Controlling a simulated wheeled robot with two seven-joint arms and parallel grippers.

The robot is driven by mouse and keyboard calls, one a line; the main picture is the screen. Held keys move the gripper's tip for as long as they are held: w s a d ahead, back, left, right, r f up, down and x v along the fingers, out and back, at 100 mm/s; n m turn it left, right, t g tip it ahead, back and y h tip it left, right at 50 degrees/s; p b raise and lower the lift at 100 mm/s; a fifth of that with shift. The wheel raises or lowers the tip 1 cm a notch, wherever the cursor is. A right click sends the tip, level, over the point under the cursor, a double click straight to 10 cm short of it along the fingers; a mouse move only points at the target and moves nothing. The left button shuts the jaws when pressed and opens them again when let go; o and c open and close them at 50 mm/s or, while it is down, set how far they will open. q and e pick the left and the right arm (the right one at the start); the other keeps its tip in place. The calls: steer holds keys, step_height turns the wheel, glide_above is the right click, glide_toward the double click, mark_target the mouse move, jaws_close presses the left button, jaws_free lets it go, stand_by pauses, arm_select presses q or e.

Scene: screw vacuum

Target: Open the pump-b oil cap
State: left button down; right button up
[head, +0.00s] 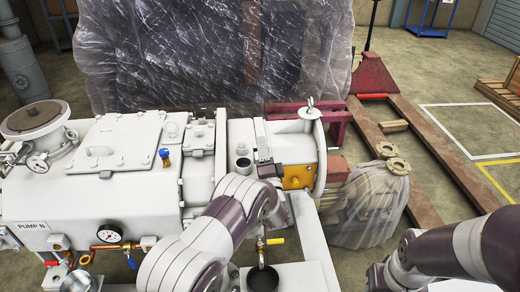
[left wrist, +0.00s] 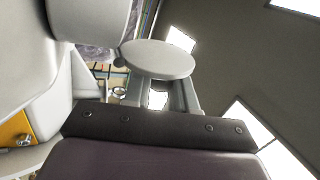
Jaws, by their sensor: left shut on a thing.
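Pump B (head: 120,190) is a large white machine with a "PUMP B" label at its left end. My left arm reaches up over its right part. My left gripper (head: 265,160) is beside a short upright port (head: 243,166) with a dark top. In the left wrist view, a pale round disc (left wrist: 158,58), apparently the oil cap, is at the fingertips of my left gripper (left wrist: 162,92), which is shut on it. The cap is not clear in the head view, and I cannot tell whether it still touches its seat. My right gripper is not in view.
A plastic-wrapped load (head: 200,60) stands behind the pump. A lifting eye (head: 309,108) and an orange plate (head: 297,177) are right of my left gripper. A wrapped part (head: 370,205) and a red pallet jack (head: 372,75) stand at right. Open floor lies beyond.

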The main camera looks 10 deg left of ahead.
arm_select(q)
steer(key=shift+d+m, duration=0.15)
steer(key=shift+m, duration=0.25)
steer(key=c, duration=1)
jaws_free()
steer(key=shift+f, duration=0.1)
steer(key=v, duration=1.2)
steer(key=shift+s+f+b, duration=0.2)
steer(key=shift+s+b, duration=0.1)
